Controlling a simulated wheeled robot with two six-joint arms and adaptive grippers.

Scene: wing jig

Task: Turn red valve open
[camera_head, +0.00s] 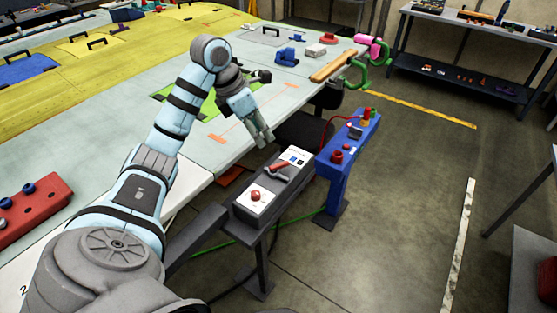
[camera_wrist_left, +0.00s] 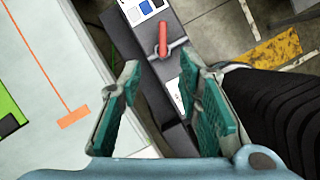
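The red valve is a red lever handle (camera_head: 279,171) on top of a dark grey box stand (camera_head: 244,209) beside the long table. It also shows in the left wrist view (camera_wrist_left: 163,38), beyond my fingertips. A white panel with blue squares (camera_head: 295,157) is next to it, and a red button on a white plate (camera_head: 256,196) sits at the near end. My left gripper (camera_head: 262,139) hangs above and to the left of the lever, apart from it. In the left wrist view its two green-padded fingers (camera_wrist_left: 158,85) are spread with nothing between them. My right gripper is not in view.
The table (camera_head: 215,150) edge runs close along the left of the stand. A blue stand (camera_head: 339,172) with red knobs and a red cable is just behind it. Clear floor (camera_head: 410,190) lies to the right, with a shelf bench (camera_head: 470,50) farther back.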

